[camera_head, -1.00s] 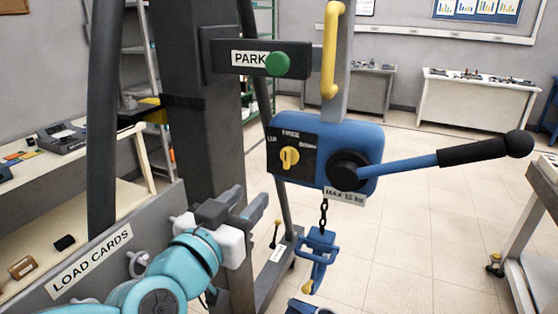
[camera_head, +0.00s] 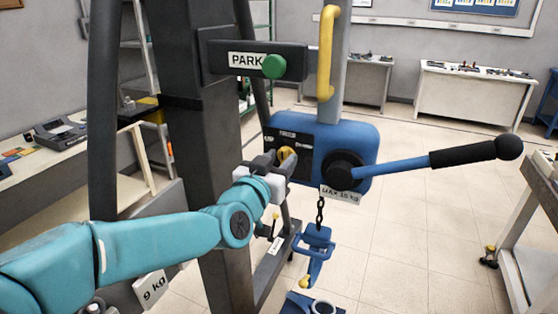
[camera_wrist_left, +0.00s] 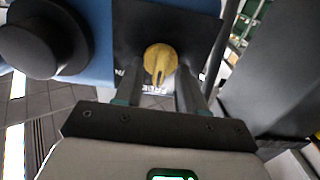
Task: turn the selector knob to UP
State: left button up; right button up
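The yellow selector knob (camera_head: 287,154) sits on the black plate (camera_head: 301,146) at the left of the blue hoist body (camera_head: 358,140). My left gripper (camera_head: 276,160) is at the knob and partly covers it in the head view. In the left wrist view the knob (camera_wrist_left: 160,60) lies between the two fingertips (camera_wrist_left: 160,82). The gripper is open, with a small gap visible on each side of the knob. The knob's ridge points at the middle label, which looks like FREE. The UP label (camera_head: 269,139) is on the plate's left. My right gripper is out of view.
A blue lever with a black grip (camera_head: 465,153) sticks out to the right of the hoist. A chain and blue hook (camera_head: 315,243) hang below. A dark column (camera_head: 195,150) stands left, with a PARK bracket (camera_head: 245,59) and green button (camera_head: 274,66) above.

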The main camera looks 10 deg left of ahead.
pick_arm(q)
jog(key=shift+c, duration=0.3)
grip_shut()
jog(key=shift+f+n+b, duration=0.2)
jog(key=shift+n+b, duration=0.5)
jog(key=shift+b, duration=0.4)
jog(key=shift+n+b, duration=0.7)
jog(key=shift+b, duration=0.1)
jog(key=shift+a+n+b, duration=0.1)
jog(key=shift+n+b, duration=0.75)
jog(key=shift+n, duration=0.35)
jog(key=shift+r+n+b, duration=0.1)
jog(key=shift+n+b, duration=0.65)
jog(key=shift+n, duration=0.65)
jog(key=shift+o, duration=0.3)
grip_release()
